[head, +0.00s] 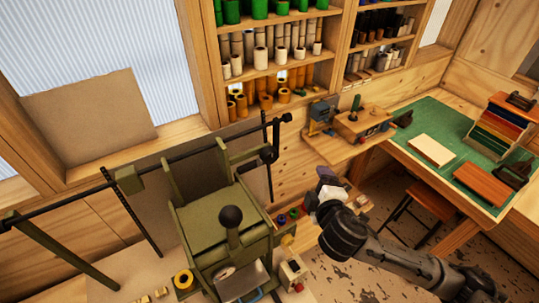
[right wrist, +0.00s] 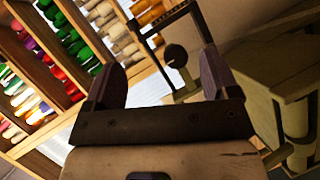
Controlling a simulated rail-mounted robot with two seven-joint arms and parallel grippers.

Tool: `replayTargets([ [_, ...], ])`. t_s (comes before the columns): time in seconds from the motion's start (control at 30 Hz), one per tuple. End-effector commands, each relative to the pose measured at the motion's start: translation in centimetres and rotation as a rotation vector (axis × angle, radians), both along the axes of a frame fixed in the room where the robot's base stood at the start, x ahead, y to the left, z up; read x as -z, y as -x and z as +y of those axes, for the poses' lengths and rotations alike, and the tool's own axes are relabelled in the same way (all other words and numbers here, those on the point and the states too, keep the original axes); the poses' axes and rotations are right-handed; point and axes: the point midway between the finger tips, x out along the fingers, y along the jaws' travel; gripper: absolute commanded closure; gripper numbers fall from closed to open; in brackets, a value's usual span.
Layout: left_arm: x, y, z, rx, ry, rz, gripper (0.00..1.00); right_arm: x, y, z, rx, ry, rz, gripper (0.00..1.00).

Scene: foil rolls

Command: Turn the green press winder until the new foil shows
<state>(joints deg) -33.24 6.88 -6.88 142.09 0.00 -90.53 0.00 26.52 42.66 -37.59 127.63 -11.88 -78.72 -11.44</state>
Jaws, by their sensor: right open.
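The green press (head: 222,225) stands at the lower middle of the head view, with a black ball-topped lever (head: 231,217) in front. A long dark winder bar (head: 195,152) runs above it, with a dark crank (head: 268,154) at its right end. My right gripper (head: 326,183) is right of and apart from the crank. In the right wrist view its two fingers (right wrist: 162,75) are spread with nothing between them. A dark round knob (right wrist: 176,56) on a dark frame shows beyond the fingertips. The foil cannot be made out clearly. My left gripper is out of view.
Shelves of coloured rolls (head: 268,62) stand behind the press. A small shelf with tools (head: 350,128) is on the wall to the right. A green-topped table (head: 440,125) and a brown stool (head: 440,208) stand at the right. A small red-button box (head: 291,272) sits beside the press.

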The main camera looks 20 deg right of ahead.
Motion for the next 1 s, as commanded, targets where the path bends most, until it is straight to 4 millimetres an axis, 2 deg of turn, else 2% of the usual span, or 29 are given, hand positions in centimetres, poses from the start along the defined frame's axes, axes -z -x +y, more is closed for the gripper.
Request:
replayTargets([
  [0.1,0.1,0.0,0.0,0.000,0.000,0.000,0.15,0.8,-1.6,-0.7,-0.098,0.305,-0.013,0.19],
  [0.27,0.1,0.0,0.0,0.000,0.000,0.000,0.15,2.5,-2.7,-0.3,-0.245,0.679,-0.018,0.19],
  [0.4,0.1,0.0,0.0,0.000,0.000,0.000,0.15,3.2,-3.4,0.9,-0.377,1.034,-0.049,0.19],
  [0.6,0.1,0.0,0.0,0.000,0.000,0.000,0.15,2.7,-3.7,3.0,-0.504,1.507,-0.128,0.19],
  [0.8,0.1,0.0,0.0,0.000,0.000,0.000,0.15,2.4,-3.5,4.0,-0.547,1.780,-0.163,0.19],
  [1.0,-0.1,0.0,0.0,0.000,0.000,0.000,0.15,2.3,-3.9,4.2,-0.550,1.878,-0.160,0.19],
])
